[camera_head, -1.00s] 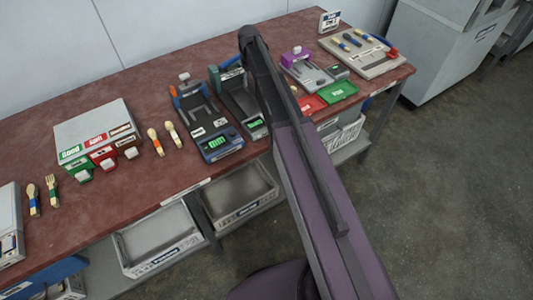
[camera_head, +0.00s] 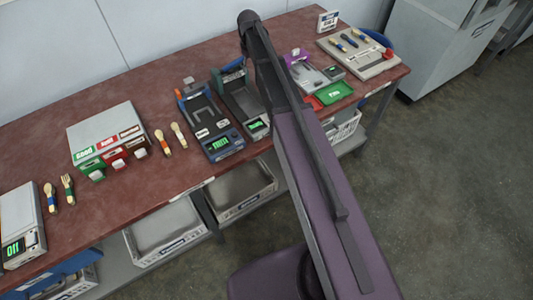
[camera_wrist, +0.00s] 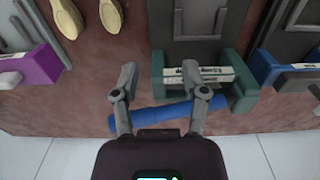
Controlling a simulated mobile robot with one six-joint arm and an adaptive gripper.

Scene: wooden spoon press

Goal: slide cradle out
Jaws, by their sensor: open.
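A dark grey press with green ends (camera_head: 240,95) stands on the table, partly behind my arm. Which part is the cradle I cannot tell. A blue bar (camera_wrist: 165,113) lies across, close to the green block. My gripper (camera_wrist: 170,72) is open; its fingers are spread over the bar and their tips are near the block. Contact cannot be judged. The gripper is hidden in the head view.
A blue press (camera_head: 209,122) stands left of the green one, and a purple device (camera_head: 298,58) right of it. Wooden utensils (camera_head: 170,139) lie left of the blue press, near a sorting box (camera_head: 100,126). A green tray (camera_head: 333,93) lies at the right front.

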